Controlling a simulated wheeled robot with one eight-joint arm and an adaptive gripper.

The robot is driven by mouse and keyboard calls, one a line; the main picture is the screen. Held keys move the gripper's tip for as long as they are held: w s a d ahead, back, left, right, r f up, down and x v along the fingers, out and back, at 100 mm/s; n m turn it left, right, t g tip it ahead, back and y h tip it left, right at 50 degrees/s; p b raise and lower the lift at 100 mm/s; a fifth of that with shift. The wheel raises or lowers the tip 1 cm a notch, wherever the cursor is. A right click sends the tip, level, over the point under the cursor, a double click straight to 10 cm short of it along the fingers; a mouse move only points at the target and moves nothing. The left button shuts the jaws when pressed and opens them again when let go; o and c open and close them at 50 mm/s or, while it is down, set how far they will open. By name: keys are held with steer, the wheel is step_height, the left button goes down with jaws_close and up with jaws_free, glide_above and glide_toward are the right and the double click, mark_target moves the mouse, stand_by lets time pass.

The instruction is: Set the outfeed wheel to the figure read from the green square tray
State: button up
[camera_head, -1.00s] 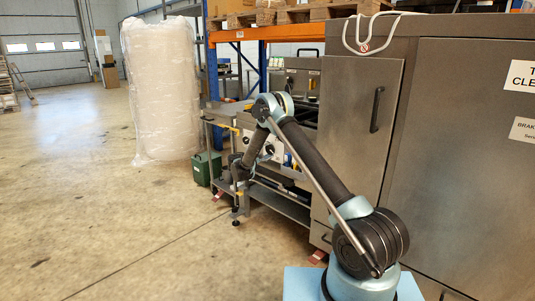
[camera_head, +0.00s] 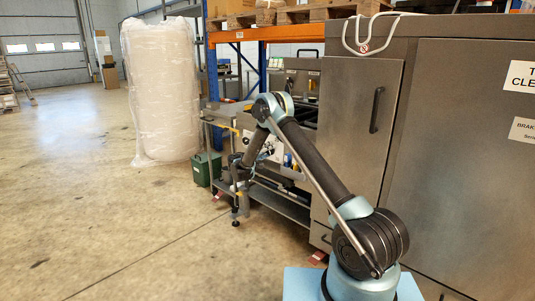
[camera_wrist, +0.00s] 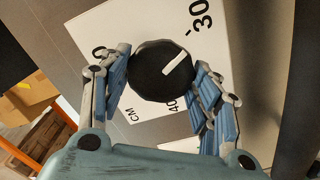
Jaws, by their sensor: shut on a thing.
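In the wrist view, a round black wheel (camera_wrist: 150,82) with a white pointer bar sits on a white dial plate (camera_wrist: 112,28). My gripper (camera_wrist: 162,80) has its blue-padded fingers on either side of the wheel, shut on it. The pointer slants toward the upper right of the picture. The plate shows "30" at the upper right, a partly covered "40" below the wheel, and "CM". The exact reading is hard to tell. In the head view, my gripper (camera_head: 240,176) is small, beside the steel machine's front. I see no green square tray.
A tall steel cabinet (camera_head: 360,120) with a black handle stands at right. A dark green box (camera_head: 203,168) sits on the floor beside the machine. A wrapped white roll (camera_head: 160,90) stands behind it. The floor at left is clear.

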steer(key=shift+f, duration=0.15)
stand_by(0.3)
steer(key=o, duration=1)
steer(key=shift+o, duration=0.2)
steer(key=shift+a, duration=0.1)
steer(key=v, duration=1.1)
steer(key=shift+s+a, duration=0.3)
